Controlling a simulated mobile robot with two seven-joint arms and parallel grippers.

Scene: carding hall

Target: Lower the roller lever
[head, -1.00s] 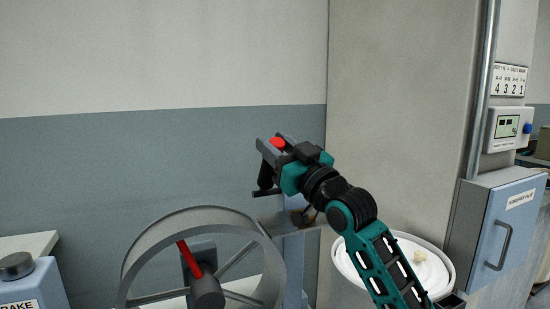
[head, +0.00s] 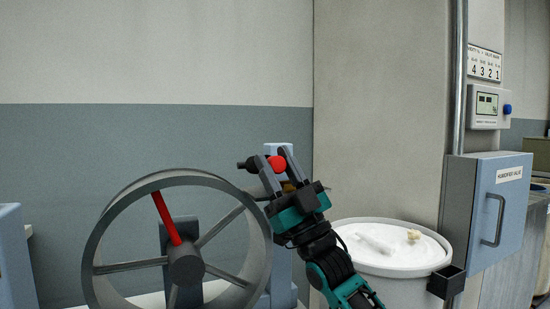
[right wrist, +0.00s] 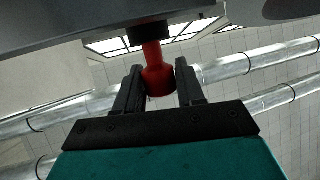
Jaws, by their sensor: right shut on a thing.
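The roller lever shows as a red round knob (head: 278,162) on a dark stem, behind and right of the big grey wheel. My right gripper (head: 276,166) is at the knob, one finger on each side, and is shut on it. In the right wrist view the red knob (right wrist: 158,80) sits between the two dark fingertips (right wrist: 156,82), with its narrower red neck running up to a black collar. Most of the lever's arm is hidden by the gripper and wheel. My left gripper is out of view.
The grey spoked wheel (head: 97,235) with one red spoke stands close on the left. A white tub (head: 393,273) with pale material is right of my arm. A blue humidifier valve box (head: 504,207) is farther right, beside a concrete pillar (head: 380,110).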

